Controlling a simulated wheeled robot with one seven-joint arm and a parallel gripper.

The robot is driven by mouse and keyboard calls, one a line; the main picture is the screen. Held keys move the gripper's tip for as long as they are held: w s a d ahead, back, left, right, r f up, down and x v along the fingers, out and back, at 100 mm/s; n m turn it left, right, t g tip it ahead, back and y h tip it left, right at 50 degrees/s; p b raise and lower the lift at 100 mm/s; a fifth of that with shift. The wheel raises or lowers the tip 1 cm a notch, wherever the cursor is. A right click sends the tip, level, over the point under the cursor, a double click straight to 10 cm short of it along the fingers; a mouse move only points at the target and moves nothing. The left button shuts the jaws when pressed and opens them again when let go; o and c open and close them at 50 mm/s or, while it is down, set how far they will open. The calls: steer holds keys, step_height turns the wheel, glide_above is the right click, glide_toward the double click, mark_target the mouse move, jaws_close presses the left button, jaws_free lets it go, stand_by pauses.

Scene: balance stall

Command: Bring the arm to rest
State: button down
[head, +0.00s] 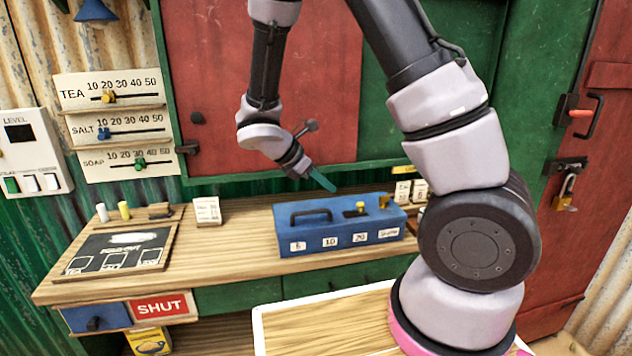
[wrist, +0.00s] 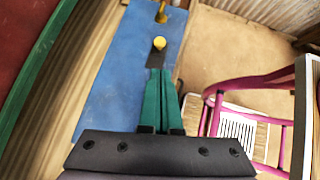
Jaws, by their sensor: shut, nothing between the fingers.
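My gripper (head: 329,186) is at the end of my bent arm, above the blue box (head: 290,239) on the wooden counter. Its teal fingers are together with nothing between them. In the wrist view the shut fingers (wrist: 161,75) point over the blue box (wrist: 105,105). A yellow knob (wrist: 159,43) shows just past the fingertips there. In the head view the fingers look a little above the box's top, near its black handle (head: 310,214); I cannot tell the exact gap.
A slate board (head: 118,250), small cylinders and a white card (head: 206,211) stand on the counter's left. Slider boards (head: 110,92) hang on the wall. Shutters (head: 310,60) rise behind my arm. A padlock (head: 566,192) hangs at right. Bare counter (head: 235,240) lies left of the box.

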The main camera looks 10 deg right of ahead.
steer(key=s+d+r+m+t+y, duration=0.2)
steer(key=s+r+m+y, duration=0.3)
steer(key=r+m, duration=0.7)
steer(key=s+d+r+m+t+y, duration=0.2)
steer(key=s+r+m+y, duration=0.3)
steer(key=s+r+m, duration=0.4)
step_height(320, 180, up, 5)
steer(key=m+t, duration=0.1)
steer(key=m, duration=0.2)
steer(key=shift+d+r+y, duration=0.15)
steer(key=shift+r+y, duration=0.05)
steer(key=shift+y, duration=0.2)
